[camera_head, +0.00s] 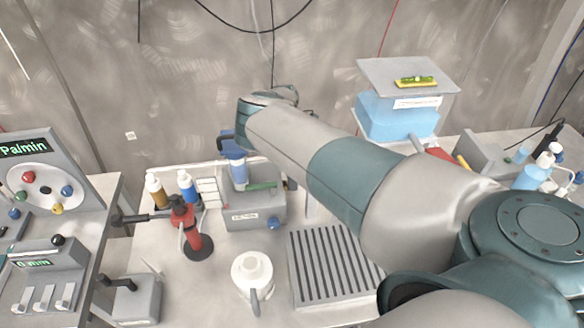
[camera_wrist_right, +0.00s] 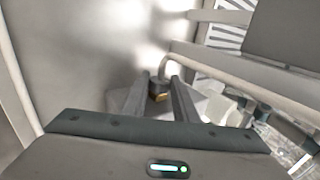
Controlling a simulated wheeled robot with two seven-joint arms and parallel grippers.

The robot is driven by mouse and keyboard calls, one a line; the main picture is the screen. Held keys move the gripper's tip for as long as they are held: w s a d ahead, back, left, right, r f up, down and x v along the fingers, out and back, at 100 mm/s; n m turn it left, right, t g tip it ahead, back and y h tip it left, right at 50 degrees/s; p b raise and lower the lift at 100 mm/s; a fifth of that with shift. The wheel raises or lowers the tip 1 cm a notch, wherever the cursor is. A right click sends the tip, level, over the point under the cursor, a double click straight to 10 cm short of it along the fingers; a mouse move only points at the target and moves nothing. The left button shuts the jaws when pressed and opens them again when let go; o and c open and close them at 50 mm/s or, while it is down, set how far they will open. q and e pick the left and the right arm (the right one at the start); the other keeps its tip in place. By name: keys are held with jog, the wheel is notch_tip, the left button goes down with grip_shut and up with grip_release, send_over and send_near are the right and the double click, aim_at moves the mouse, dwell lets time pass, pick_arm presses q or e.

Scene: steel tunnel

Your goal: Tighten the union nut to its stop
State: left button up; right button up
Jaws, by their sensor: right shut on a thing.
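My right arm reaches in from the right in the head view and ends above the back of the bench. Its wrist hides the fingers there. In the right wrist view my right gripper (camera_wrist_right: 158,84) has its two dark fingers close together around a small dark piece with a brass-yellow lower part (camera_wrist_right: 158,96). The fingers are shut on this piece, which looks like the union nut, though it is small and partly covered by the fingers. Its thread and stop cannot be made out. My left gripper is in neither view.
A grey box (camera_head: 245,215) stands below my right wrist. A white jug (camera_head: 252,275), a red-and-black tool stand (camera_head: 195,240) and a slotted grey plate (camera_head: 335,265) are in front. Blue container (camera_head: 395,120) stands back right; control panel (camera_head: 45,185) left.

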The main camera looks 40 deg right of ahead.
jog(key=shift+r, duration=0.1)
jog(key=o, duration=1.1)
jog(key=shift+c, duration=0.2)
jog(key=shift+w+d+r+b, duration=0.2)
jog(key=shift+w+r+b, duration=0.1)
jog(key=shift+b, duration=0.05)
jog(key=b+v, duration=0.5)
jog(key=v, duration=0.6)
